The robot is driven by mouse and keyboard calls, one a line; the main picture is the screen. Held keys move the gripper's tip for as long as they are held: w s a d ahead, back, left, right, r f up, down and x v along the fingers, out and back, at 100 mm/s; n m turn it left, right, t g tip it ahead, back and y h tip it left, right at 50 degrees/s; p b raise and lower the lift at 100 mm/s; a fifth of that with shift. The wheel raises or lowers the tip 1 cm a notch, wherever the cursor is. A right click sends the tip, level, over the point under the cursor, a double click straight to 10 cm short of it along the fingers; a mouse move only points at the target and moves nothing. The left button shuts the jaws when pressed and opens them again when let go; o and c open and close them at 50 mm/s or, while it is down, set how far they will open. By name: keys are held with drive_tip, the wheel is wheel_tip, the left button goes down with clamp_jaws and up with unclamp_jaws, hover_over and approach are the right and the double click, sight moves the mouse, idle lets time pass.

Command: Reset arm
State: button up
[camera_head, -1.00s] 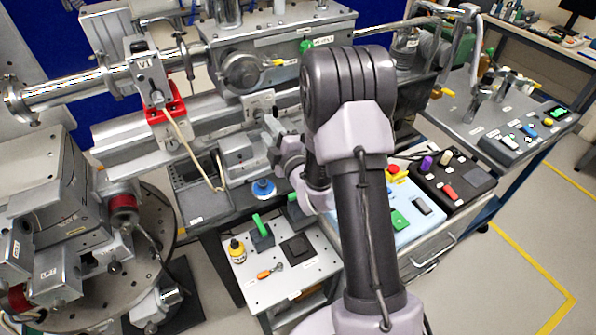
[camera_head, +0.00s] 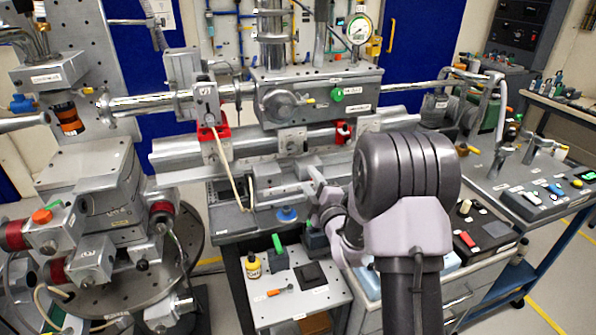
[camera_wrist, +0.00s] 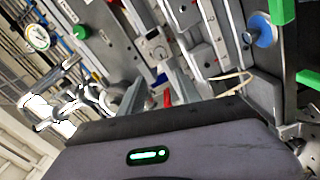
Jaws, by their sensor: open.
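My gripper (camera_head: 317,184) is at the end of my grey and black arm, in front of the beamline bench, and the arm hides part of it in the head view. In the wrist view my gripper (camera_wrist: 160,88) shows two grey fingers spread apart with nothing between them. It faces the metal beam hardware, which looks tilted in that view. A blue round knob (camera_head: 286,214) lies just left of and below the gripper in the head view; the knob also shows at the upper right of the wrist view (camera_wrist: 262,30).
A small white table (camera_head: 325,297) holds a yellow bottle (camera_head: 252,266), a green-handled item (camera_head: 277,250) and a black pad (camera_head: 310,273). A beam pipe and chamber (camera_head: 335,93) span the back. A round stage with motors stands at left. Control panels (camera_head: 545,195) stand at right.

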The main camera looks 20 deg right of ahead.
drive_tip(key=s+a+r+m+g+h, duration=0.1)
drive_tip(key=s+a+r+m+g, duration=0.15)
drive_tip(key=s+r+m, duration=0.3)
drive_tip(key=s+a+r+m+g+h, duration=0.1)
drive_tip(key=s+a+r+m+g, duration=0.1)
drive_tip(key=s+r+m+g, duration=0.25)
drive_tip(key=s+a+f+m+g+y, duration=0.1)
drive_tip(key=s+a+m, duration=0.2)
drive_tip(key=s, duration=0.6)
drive_tip(key=s+a+m+g+y, duration=0.1)
drive_tip(key=s+a+m+g, duration=0.1)
drive_tip(key=s, duration=0.8)
drive_tip(key=s+a+f+m+g+y, duration=0.1)
drive_tip(key=s+a+m, duration=0.3)
drive_tip(key=s, duration=0.6)
drive_tip(key=shift+a+f+g+y, duration=0.3)
drive_tip(key=shift+a+g+y, duration=0.25)
drive_tip(key=shift+a, duration=0.35)
